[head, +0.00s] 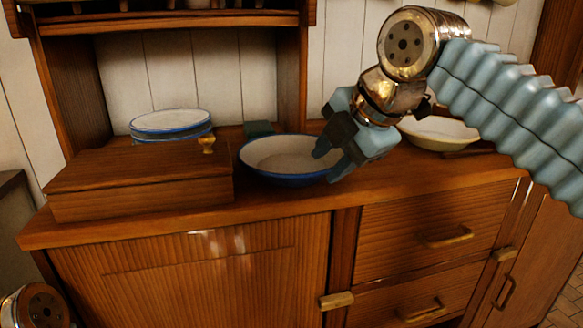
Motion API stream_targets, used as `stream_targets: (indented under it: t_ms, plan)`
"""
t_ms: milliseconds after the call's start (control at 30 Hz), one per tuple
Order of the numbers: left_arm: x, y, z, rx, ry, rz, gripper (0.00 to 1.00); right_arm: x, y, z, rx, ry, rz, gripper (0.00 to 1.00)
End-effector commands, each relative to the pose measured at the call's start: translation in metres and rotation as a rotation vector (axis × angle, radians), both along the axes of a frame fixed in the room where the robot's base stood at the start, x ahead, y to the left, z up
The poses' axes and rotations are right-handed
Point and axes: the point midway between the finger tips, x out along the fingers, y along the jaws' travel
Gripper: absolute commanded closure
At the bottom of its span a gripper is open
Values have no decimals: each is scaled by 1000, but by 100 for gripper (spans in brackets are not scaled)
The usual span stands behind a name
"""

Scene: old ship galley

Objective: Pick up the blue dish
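The blue dish (275,161) is a wide, shallow bowl with a pale inside and a blue rim and outside. It stands upright on the wooden sideboard top, right of the wooden box. My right gripper (330,161) reaches down from the upper right to the dish's right rim. Its fingers look spread, one over the inside of the dish and one by the outer right edge. Whether they touch the rim is not clear. The gripper hides part of the right rim. My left gripper is not in view.
A wooden box (140,180) with a brass knob stands left of the dish. Blue-rimmed plates (170,122) are behind it. A cream bowl (440,130) stands to the right, partly behind my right arm. The sideboard's front edge (290,208) is close to the dish.

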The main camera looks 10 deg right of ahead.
Motion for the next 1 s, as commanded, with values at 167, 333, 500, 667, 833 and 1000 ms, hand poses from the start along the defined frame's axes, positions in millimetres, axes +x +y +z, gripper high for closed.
stream_targets:
  t_ms: [167, 333, 500, 667, 833, 1000]
  plan:
    - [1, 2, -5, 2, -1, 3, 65, 15, 5, -25, -1, 2, 0, 62]
    - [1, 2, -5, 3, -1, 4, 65, 20, 7, -31, 0, 0, 0, 62]
    - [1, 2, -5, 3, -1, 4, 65, 20, 7, -30, 0, 0, 0, 66]
    - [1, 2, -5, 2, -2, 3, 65, 20, 7, -30, 0, 0, 0, 90]
    - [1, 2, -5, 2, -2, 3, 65, 20, 7, -30, 0, 0, 0, 100]
    - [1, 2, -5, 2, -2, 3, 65, 20, 7, -29, 1, -2, 0, 100]
